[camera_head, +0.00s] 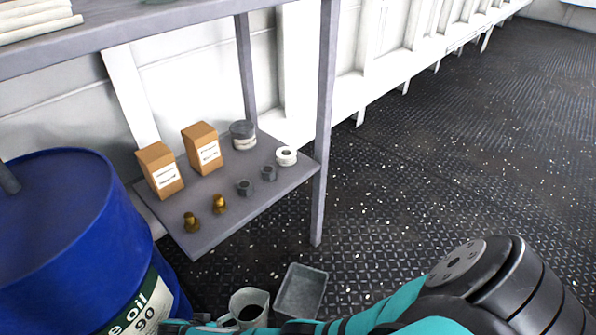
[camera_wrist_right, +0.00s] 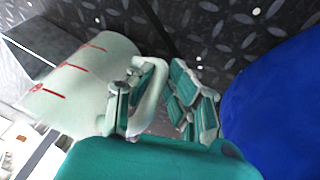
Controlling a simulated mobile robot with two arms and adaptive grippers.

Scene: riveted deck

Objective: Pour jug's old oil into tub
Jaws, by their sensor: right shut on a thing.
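The jug (camera_head: 262,298) is pale grey-white, with dark oil showing inside its mouth. It stands or hangs at the bottom of the head view and looks roughly upright; its base is hidden. In the right wrist view the jug (camera_wrist_right: 82,85) shows red marks on its side. My right gripper (camera_wrist_right: 158,98) is shut on the jug's handle (camera_wrist_right: 157,88). The tub (camera_head: 302,291) is a grey, open rectangular tub on the floor, just right of the jug; it looks empty. A dark grey shape at the wrist view's left edge may be the tub. My left gripper is not in view.
A blue oil drum (camera_head: 60,220) stands left of the jug; it is close to my gripper in the wrist view (camera_wrist_right: 280,105). A grey rack's low shelf (camera_head: 215,205) behind holds boxes, fittings and tape. Its leg (camera_head: 324,150) rises behind the tub. The deck (camera_head: 450,150) to the right is clear.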

